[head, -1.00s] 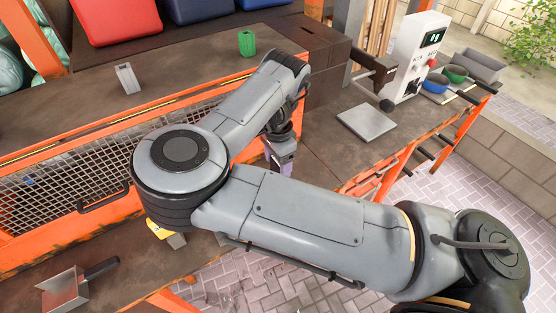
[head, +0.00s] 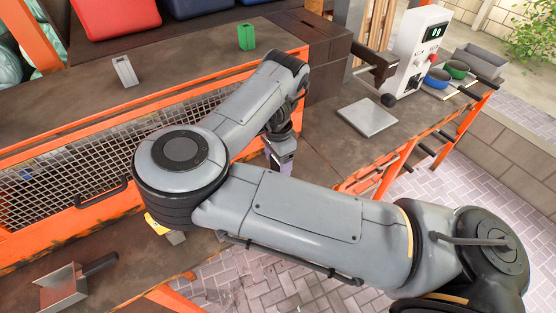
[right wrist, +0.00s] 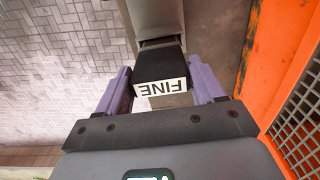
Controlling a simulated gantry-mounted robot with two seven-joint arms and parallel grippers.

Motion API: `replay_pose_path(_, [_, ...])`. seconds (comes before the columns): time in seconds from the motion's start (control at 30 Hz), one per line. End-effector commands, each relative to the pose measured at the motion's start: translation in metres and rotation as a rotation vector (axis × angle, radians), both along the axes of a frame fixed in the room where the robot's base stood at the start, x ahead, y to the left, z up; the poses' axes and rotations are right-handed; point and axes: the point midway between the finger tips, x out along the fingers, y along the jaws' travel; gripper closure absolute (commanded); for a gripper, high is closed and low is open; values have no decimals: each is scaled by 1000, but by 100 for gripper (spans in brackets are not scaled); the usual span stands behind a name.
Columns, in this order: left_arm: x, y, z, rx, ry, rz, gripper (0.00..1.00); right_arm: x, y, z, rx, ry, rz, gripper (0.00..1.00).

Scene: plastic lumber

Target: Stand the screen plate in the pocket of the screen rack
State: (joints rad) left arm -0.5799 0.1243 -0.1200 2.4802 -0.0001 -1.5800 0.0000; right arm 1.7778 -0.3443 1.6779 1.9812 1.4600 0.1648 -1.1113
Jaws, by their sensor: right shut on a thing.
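My right gripper (head: 281,165) hangs at the front edge of the bench, mostly below my forearm in the head view. In the right wrist view its two purple fingers (right wrist: 160,92) are shut on a black block with a white "FINE" label (right wrist: 162,86), which I take to be the screen plate's grip. A grey metal part (right wrist: 157,20) extends beyond this block; I cannot tell whether it is the plate or the rack. The rack and its pocket cannot be made out for certain. My left gripper is not in view.
An orange mesh guard (head: 70,175) runs along the bench beside my right arm. A metal scoop (head: 65,288) lies at lower left. A grey flat plate (head: 367,117) lies by the white control box (head: 418,50). A green container (head: 247,37) stands on the upper bench.

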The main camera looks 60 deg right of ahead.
Motion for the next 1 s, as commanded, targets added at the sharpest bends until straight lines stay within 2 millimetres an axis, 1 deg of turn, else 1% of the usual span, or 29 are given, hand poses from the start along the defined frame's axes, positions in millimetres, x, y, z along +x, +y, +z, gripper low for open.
replay_pose_path(0.03, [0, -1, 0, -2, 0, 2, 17, 0, 0, 0, -1, -1, 0, 88])
replay_pose_path(0.07, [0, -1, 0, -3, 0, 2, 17, 0, 0, 0, -1, -1, 0, 29])
replay_pose_path(0.23, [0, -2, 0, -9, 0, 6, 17, 0, 0, 0, 0, 0, 0, 3])
replay_pose_path(0.53, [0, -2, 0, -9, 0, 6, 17, 0, 0, 1, 0, 0, 0, 2])
replay_pose_path(0.67, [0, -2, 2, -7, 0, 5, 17, 1, 0, 8, 0, -2, 0, 2])
replay_pose_path(0.77, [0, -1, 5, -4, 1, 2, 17, 1, 0, 20, -1, -3, 0, 2])
replay_pose_path(1.0, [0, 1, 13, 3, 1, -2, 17, 1, 0, 62, 0, -4, 0, 2])
